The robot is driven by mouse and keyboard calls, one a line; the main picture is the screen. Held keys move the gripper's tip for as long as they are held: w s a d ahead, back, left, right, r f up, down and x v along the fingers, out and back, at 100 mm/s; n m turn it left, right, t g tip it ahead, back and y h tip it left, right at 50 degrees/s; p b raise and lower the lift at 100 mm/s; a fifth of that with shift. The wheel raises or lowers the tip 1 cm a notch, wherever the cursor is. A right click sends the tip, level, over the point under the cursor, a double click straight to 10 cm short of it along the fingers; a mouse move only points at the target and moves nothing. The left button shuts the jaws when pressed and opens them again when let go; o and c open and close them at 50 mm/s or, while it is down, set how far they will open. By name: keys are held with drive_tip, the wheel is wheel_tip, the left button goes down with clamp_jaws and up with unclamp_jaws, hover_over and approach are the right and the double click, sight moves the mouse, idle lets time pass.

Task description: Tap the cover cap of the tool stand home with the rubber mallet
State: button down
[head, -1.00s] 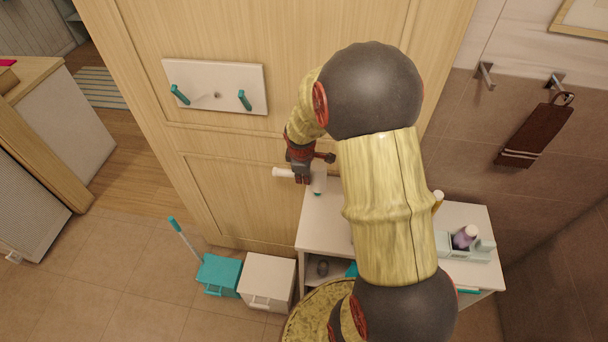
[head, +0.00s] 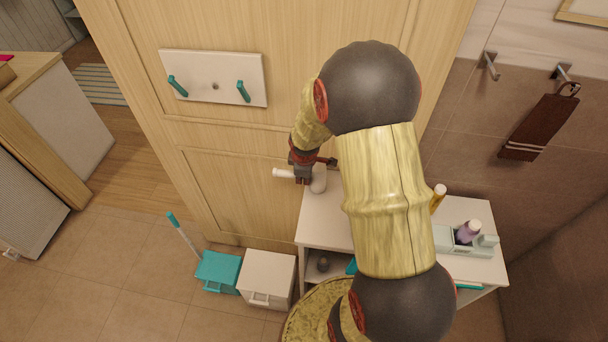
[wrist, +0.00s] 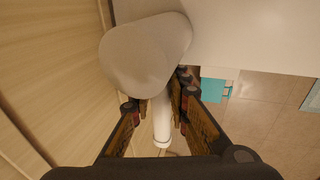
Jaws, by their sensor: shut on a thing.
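The rubber mallet has a pale grey head (head: 318,179) and a white handle (head: 283,173). The head is over the left back part of the white cabinet top. My gripper (head: 302,175) is shut on the handle close to the head. In the wrist view the head (wrist: 145,52) fills the upper middle and the handle (wrist: 162,120) runs down between the fingers (wrist: 158,112). I cannot make out the tool stand or its cover cap; my arm and the mallet head hide part of the cabinet top.
The white cabinet (head: 325,228) stands against the wooden panel. A pale caddy (head: 487,246), a purple bottle (head: 467,232) and a yellow bottle (head: 438,197) are on its right side. A teal bin (head: 218,271) and a white bin (head: 267,279) stand on the floor. A hook rail (head: 215,87) is above.

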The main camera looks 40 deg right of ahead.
drive_tip(key=shift+s+r+p, duration=0.15)
drive_tip(key=shift+r+p, duration=1.7)
drive_tip(key=shift+r, duration=0.25)
wheel_tip(320, 180, up, 4)
drive_tip(key=p, duration=0.3)
drive_tip(key=shift+p, duration=0.3)
drive_tip(key=shift+a+f, duration=0.1)
